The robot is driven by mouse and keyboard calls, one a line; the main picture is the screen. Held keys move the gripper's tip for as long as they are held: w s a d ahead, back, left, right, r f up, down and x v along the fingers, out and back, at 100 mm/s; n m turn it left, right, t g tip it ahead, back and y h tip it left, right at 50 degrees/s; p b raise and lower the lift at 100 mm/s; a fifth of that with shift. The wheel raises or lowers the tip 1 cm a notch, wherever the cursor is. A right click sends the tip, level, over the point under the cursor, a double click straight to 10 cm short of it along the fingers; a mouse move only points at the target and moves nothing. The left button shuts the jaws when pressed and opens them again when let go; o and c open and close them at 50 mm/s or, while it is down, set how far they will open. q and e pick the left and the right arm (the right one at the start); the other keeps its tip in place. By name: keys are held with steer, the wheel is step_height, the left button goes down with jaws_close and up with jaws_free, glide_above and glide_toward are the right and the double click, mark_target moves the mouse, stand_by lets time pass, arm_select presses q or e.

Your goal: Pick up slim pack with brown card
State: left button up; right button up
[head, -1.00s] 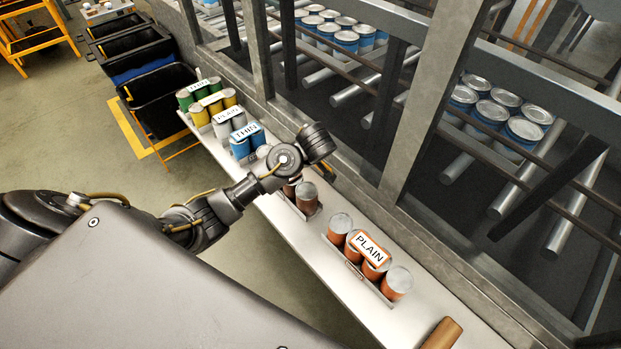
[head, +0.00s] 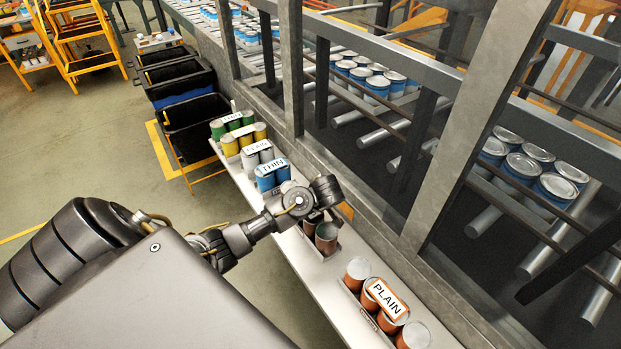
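A pack of dark brown cans (head: 326,238) stands on the white shelf, between the blue THIN pack and the orange PLAIN pack. My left arm reaches over it from the left and covers part of it. A small orange-brown patch (head: 346,211) shows just behind the arm's end; I cannot tell if it is the pack's card. No wording on this pack is visible. My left gripper (head: 316,214) is at the pack, mostly hidden under its own wrist, so its fingers and any hold cannot be made out. My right gripper is not in view.
The orange PLAIN pack (head: 388,300) stands nearer on the shelf (head: 308,272). The blue THIN pack (head: 271,176), a grey pack (head: 258,154) and yellow and green packs stand farther along. A metal frame (head: 447,130) borders the shelf on the right. Dark bins (head: 197,125) stand beyond.

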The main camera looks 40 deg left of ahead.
arm_select(q)
steer(key=shift+a+f, duration=0.15)
steer(key=shift+f, duration=0.15)
steer(key=shift+c, duration=0.4)
steer(key=shift+r, duration=0.1)
steer(key=shift+c, duration=1.2)
jaws_close()
steer(key=shift+w, duration=0.1)
